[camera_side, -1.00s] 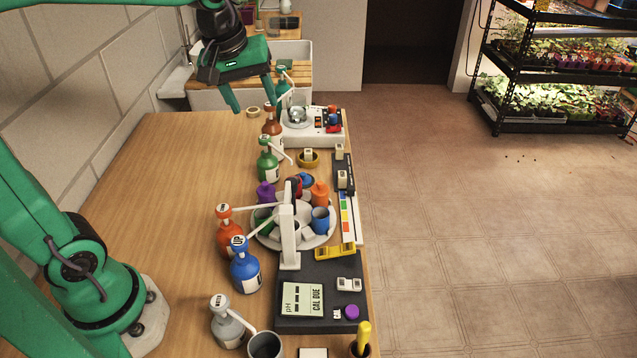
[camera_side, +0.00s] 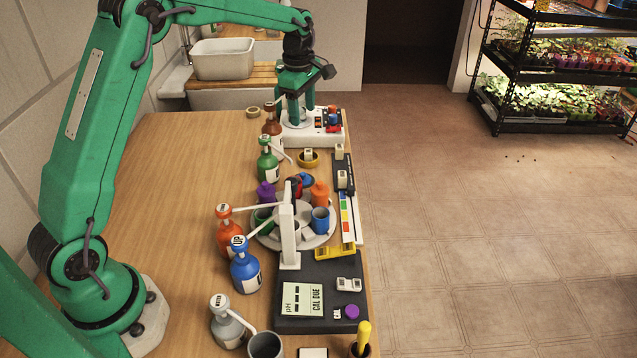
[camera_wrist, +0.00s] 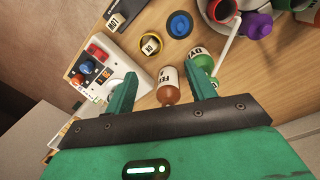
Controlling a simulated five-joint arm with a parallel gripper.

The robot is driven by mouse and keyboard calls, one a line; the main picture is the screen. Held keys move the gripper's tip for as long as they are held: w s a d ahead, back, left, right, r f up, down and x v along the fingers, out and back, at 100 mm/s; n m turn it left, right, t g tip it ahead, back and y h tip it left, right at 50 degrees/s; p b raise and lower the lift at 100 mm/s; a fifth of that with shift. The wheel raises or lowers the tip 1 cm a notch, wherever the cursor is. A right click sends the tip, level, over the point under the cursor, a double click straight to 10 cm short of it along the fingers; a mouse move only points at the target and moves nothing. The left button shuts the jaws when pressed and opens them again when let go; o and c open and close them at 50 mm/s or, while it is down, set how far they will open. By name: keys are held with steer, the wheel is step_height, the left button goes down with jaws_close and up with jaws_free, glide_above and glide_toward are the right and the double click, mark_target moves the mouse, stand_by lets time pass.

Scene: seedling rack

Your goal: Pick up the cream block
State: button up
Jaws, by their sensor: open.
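A small cream block (camera_side: 308,155) sits in a yellow ring-shaped dish; in the wrist view it is the lettered block (camera_wrist: 150,46) ahead of my fingers. Two more cream blocks stand on a dark strip at the bench's right edge, a far one (camera_side: 339,151) and a nearer one (camera_side: 342,177). One lettered block (camera_wrist: 115,20) also shows on the strip in the wrist view. My gripper (camera_side: 297,110) is open and empty, over the white device at the far end, beyond the dish. In the wrist view its fingers (camera_wrist: 160,76) point toward the bench, apart from the blocks.
The white device (camera_side: 322,140) carries red and blue knobs. A brown bottle (camera_wrist: 168,92) and a green bottle (camera_side: 267,165) stand close by. A round tray of cups (camera_side: 262,238) and a white post (camera_side: 288,235) stand nearer the camera. The left bench is clear.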

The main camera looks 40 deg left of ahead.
mark_target(309, 151)
steer(key=w+f+n, duration=0.1)
steer(key=f, duration=0.1)
steer(key=w+a+f+n, duration=0.1)
steer(key=f, duration=0.1)
steer(key=w+a+f+n, duration=0.1)
steer(key=f, duration=0.1)
steer(key=shift+w+f+n+g, duration=0.2)
steer(key=shift+w+n+g, duration=0.1)
steer(key=shift+g, duration=0.1)
steer(key=shift+s, duration=0.1)
steer(key=shift+f, duration=1.3)
steer(key=shift+f, duration=0.1)
steer(key=shift+d+f, duration=0.1)
steer(key=shift+f, duration=2.4)
steer(key=c, duration=1.1)
